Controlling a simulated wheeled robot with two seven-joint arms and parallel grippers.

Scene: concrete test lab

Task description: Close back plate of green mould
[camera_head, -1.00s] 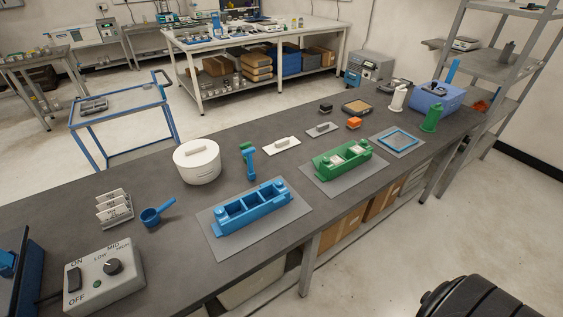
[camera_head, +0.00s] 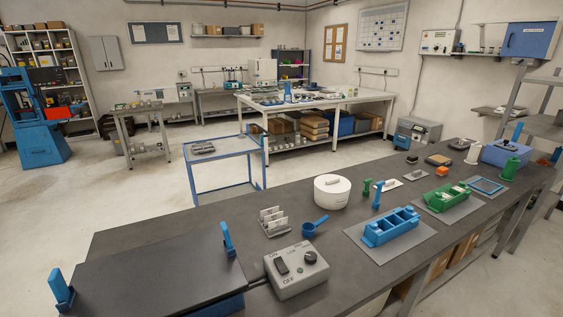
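The green mould (camera_head: 436,203) lies on a grey mat (camera_head: 466,212) on the right part of the dark bench. Pale pieces (camera_head: 455,192) show in its top. It is small here, and I cannot tell how its back plate sits. A white plate with a handle (camera_head: 391,183) and a grey plate with a handle (camera_head: 416,175) lie flat behind it. The blue mould (camera_head: 378,236) stands on its own mat to the left, with open compartments. Neither of my grippers is in view.
The bench also holds a white round pot (camera_head: 332,194), a blue scoop (camera_head: 311,229), a grey control box (camera_head: 297,272) and a dark flat plate (camera_head: 150,268) with upright blue parts. A blue-framed cart (camera_head: 225,160) stands behind.

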